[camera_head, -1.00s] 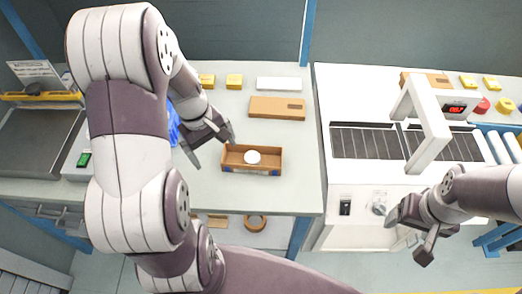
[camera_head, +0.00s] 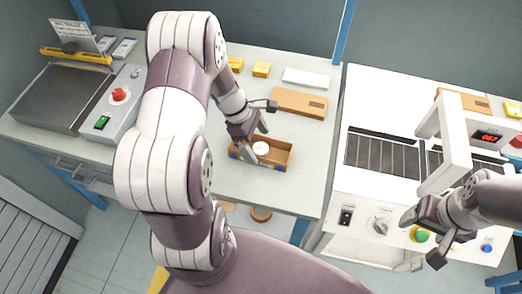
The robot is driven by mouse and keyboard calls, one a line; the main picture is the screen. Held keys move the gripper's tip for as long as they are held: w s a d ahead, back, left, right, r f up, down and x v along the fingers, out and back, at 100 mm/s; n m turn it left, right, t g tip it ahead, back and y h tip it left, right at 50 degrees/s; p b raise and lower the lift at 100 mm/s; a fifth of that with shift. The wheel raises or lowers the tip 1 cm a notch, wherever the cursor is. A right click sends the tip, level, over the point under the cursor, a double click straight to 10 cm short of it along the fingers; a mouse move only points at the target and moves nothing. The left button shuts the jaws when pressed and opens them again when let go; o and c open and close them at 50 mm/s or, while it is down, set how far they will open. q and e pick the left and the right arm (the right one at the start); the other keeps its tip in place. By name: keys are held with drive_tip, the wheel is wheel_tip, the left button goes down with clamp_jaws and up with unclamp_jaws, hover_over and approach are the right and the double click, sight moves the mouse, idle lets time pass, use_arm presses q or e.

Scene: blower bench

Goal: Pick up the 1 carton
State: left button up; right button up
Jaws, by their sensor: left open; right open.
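An open brown carton (camera_head: 283,164) with a white round item (camera_head: 261,148) in it stands near the front edge of the left bench. My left gripper (camera_head: 257,146) is open at the carton's left end, with its fingers pointing down beside or over that end. I cannot tell whether a finger touches the wall. My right gripper (camera_head: 419,237) is open and empty in front of the white machine, far from the carton. A flat brown carton (camera_head: 299,102) lies behind the open one.
Yellow boxes (camera_head: 261,69) and a white slab (camera_head: 305,78) lie at the back of the bench. The white machine (camera_head: 375,195) with a belt and arch stands to the right. A sealer with a red button (camera_head: 119,95) stands left. Bench surface (camera_head: 285,190) in front is clear.

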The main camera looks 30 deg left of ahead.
sight(260, 148)
use_arm(q)
drive_tip(key=x, duration=0.3)
drive_tip(key=shift+s, duration=0.1)
drive_tip(key=shift+d+f, duration=0.1)
drive_tip(key=shift+f, duration=0.1)
drive_tip(key=c, duration=1)
drive_tip(key=shift+o, duration=0.2)
drive_tip(key=shift+r, duration=0.15)
